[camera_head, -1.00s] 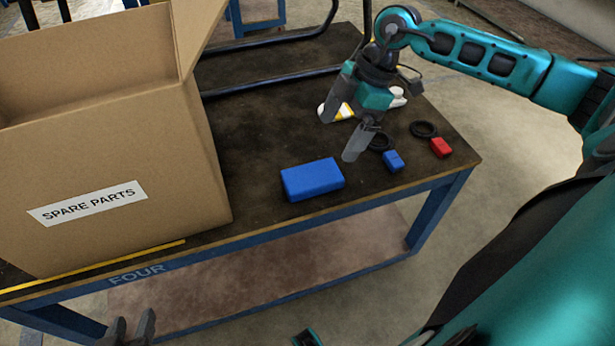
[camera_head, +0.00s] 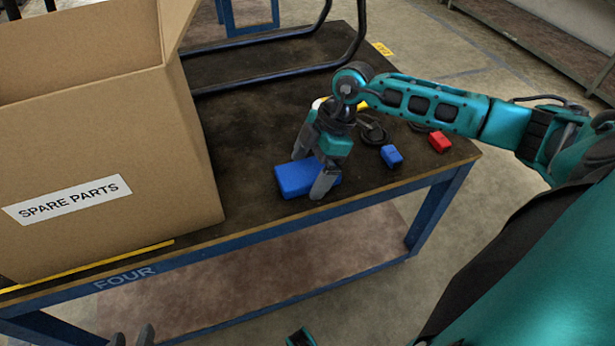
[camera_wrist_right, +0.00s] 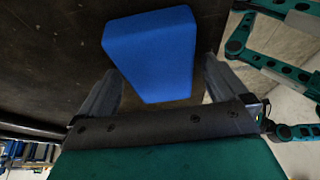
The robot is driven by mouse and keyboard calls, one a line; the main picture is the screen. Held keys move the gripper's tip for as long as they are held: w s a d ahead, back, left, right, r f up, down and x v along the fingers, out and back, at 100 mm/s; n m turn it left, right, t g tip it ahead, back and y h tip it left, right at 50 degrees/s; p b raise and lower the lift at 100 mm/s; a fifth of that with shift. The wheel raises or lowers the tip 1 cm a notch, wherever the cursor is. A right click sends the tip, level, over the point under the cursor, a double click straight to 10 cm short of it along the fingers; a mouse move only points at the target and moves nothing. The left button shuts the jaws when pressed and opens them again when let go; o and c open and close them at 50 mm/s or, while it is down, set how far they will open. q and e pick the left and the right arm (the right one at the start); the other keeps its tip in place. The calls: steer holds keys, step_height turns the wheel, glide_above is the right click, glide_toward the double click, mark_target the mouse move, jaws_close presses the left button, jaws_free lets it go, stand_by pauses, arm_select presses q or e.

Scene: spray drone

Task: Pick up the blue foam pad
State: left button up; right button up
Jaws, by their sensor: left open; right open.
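The blue foam pad (camera_head: 294,180) is a flat rectangular block lying on the dark tabletop near the front edge. In the right wrist view the pad (camera_wrist_right: 150,52) reaches into the space between the two fingers. My right gripper (camera_head: 312,172) is open over the pad, with one finger at its far side and one at its near right side. It also shows in the right wrist view (camera_wrist_right: 162,85), with gaps between the fingers and the pad. My left gripper (camera_head: 132,336) is open at the bottom edge of the head view, low and away from the pad; only its fingertips show.
A large open cardboard box (camera_head: 110,150) labelled SPARE PARTS stands on the table (camera_head: 245,130), left of the pad. A small blue block (camera_head: 391,155), a red block (camera_head: 439,141) and black rings lie to the right. A black tubular frame (camera_head: 275,75) stands behind.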

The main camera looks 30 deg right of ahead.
steer(key=c, duration=1)
